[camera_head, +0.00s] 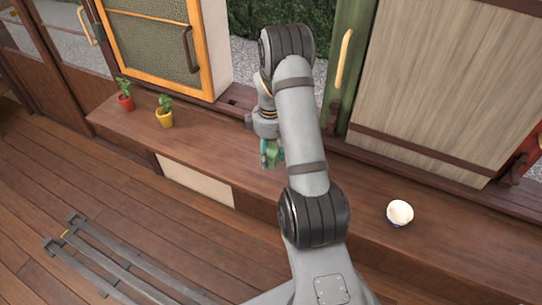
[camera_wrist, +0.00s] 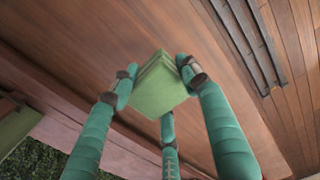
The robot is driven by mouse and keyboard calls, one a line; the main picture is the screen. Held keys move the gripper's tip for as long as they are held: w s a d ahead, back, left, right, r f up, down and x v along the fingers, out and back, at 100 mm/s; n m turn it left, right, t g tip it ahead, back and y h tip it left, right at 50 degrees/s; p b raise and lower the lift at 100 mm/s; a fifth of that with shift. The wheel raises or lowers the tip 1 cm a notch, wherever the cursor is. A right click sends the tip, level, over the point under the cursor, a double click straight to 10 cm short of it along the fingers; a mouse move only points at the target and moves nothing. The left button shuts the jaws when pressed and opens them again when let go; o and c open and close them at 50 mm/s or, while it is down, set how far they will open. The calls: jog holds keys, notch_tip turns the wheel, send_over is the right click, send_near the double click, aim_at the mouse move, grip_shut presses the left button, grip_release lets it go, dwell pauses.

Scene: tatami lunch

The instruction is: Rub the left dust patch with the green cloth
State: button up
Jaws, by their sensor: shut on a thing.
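The green cloth (camera_head: 274,157) is a small folded block held in my gripper (camera_head: 268,151), over the wooden ledge. In the wrist view the teal fingers of my gripper (camera_wrist: 157,82) are closed around the cloth (camera_wrist: 160,90), pressing on its sides. The cloth hangs over brown planks there; I cannot tell whether it touches the ledge. I cannot make out any dust patch in either view; my arm covers part of the ledge.
The long wooden ledge (camera_head: 210,148) carries a red potted plant (camera_head: 126,102) and a yellow potted plant (camera_head: 165,116) at left. A white bowl (camera_head: 399,213) sits at right. Sliding panels stand behind. A dark metal rack (camera_head: 120,268) lies on the floor, front left.

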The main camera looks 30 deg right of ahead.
jog(key=shift+r+p, duration=0.6)
jog(key=shift+r, duration=0.55)
